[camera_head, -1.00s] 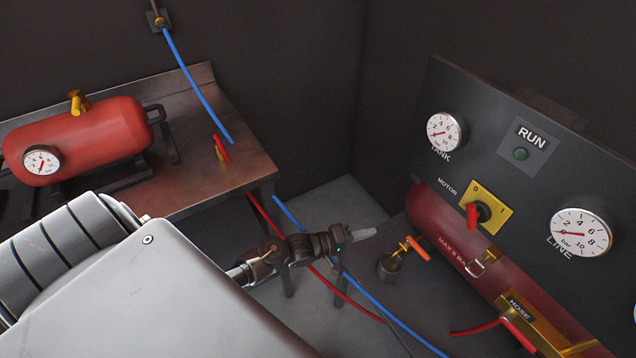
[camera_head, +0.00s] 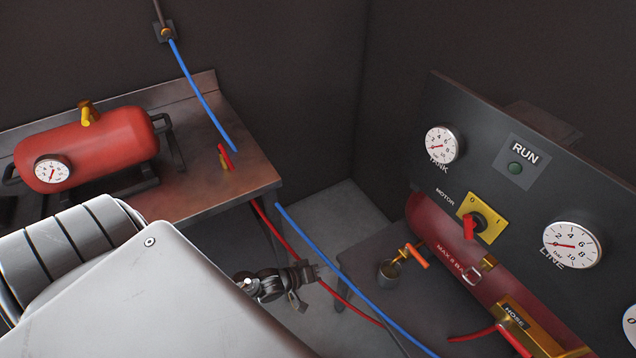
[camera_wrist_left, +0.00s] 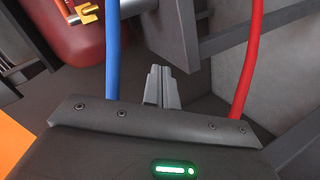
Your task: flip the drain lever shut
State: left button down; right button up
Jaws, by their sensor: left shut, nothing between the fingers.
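The drain lever (camera_head: 417,257) is an orange handle on a small brass valve (camera_head: 402,254) at the near-left end of the dark red tank (camera_head: 437,232), in the head view. It slants down to the right, over a small metal cup (camera_head: 388,273). My left gripper (camera_head: 322,271) is left of the lever and cup, apart from them. In the left wrist view its fingers (camera_wrist_left: 161,86) are together and empty. Brass fittings (camera_wrist_left: 82,12) show by a red tank there; I cannot tell whether the orange patch (camera_wrist_left: 12,150) at the left edge is the lever. My right gripper is out of view.
A blue hose (camera_head: 352,286) and a red hose (camera_head: 283,234) run close by my left gripper. The upright panel (camera_head: 450,100) with gauges and a red motor switch (camera_head: 469,228) stands at right. A bench (camera_head: 215,190) with another red tank (camera_head: 90,150) is at left.

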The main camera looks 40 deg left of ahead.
pick_arm(q)
jog(key=shift+m+g+y, duration=0.5)
jog(key=shift+g+y, duration=0.2)
jog(key=shift+s+a+f+p, duration=0.15)
jog(key=shift+s+f, duration=0.35)
jog(key=shift+f, duration=0.25)
jog(key=shift+s+a+f+p, duration=0.1)
jog(key=shift+s+f, duration=0.35)
jog(key=shift+f, duration=0.25)
jog(key=shift+s+a+f+p, duration=0.15)
jog(key=shift+s+f, duration=0.35)
jog(key=shift+f, duration=0.25)
jog(key=s+a+f+m+g+y, duration=0.35)
jog(key=s+f+m+g, duration=0.2)
jog(key=s+f, duration=0.8)
jog(key=s+d+f+m+g, duration=0.1)
jog(key=s+f, duration=0.3)
jog(key=s, duration=0.6)
jog(key=s+d+f+m+g+y, duration=0.1)
jog(key=s+d+f+m+g, duration=0.1)
jog(key=s, duration=0.7)
jog(key=shift+s+f+g, duration=0.4)
jog(key=shift+f+g, duration=0.35)
jog(key=shift+f, duration=0.2)
